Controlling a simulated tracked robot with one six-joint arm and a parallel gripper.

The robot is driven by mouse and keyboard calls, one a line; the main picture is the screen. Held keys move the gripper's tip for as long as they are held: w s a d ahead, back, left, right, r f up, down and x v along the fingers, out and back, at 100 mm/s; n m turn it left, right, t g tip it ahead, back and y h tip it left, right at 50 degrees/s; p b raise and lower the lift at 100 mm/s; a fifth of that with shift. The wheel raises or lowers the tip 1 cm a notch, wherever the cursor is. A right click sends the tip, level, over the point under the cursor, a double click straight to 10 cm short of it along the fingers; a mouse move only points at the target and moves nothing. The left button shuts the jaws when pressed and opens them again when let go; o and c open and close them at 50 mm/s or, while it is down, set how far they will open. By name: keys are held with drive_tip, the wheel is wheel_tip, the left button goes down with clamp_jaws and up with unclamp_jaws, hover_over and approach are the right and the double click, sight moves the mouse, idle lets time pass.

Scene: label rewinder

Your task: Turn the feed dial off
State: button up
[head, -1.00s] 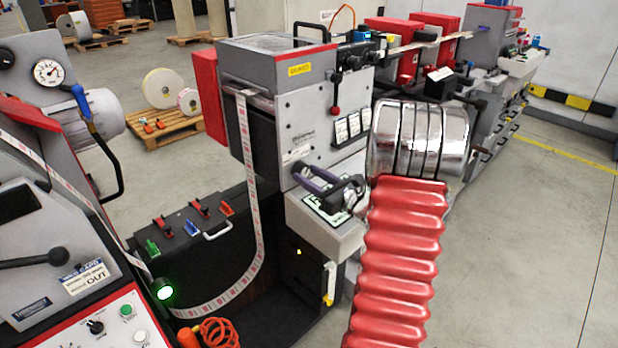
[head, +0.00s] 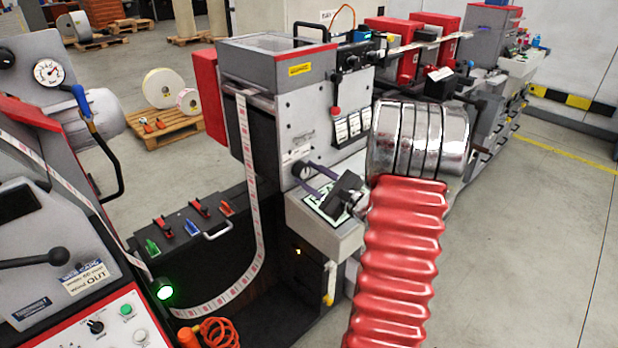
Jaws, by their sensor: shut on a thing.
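The feed dial (head: 298,169) is a small dark knob low on the grey front panel of the middle machine. It is mostly hidden by my gripper (head: 301,170). My gripper comes from the right, with its two dark purple fingers pointing left at the panel and their tips closed around the dial. The dial's pointer and markings are too small and too covered to read.
A red-knobbed lever (head: 335,97) and several dark switches (head: 353,124) are on the panel above my gripper. A ledge with a green-edged plate (head: 322,207) lies just below. A label web (head: 262,215) hangs to the left. Open floor lies right.

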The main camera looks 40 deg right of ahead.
drive_tip(key=shift+a, duration=0.1)
drive_tip(key=o, duration=1.1)
drive_tip(key=s, duration=1.3)
drive_tip(key=shift+s+d+f, duration=0.1)
drive_tip(key=shift+s+d, duration=0.1)
drive_tip(key=shift+d, duration=0.05)
drive_tip(key=shift+s, duration=0.2)
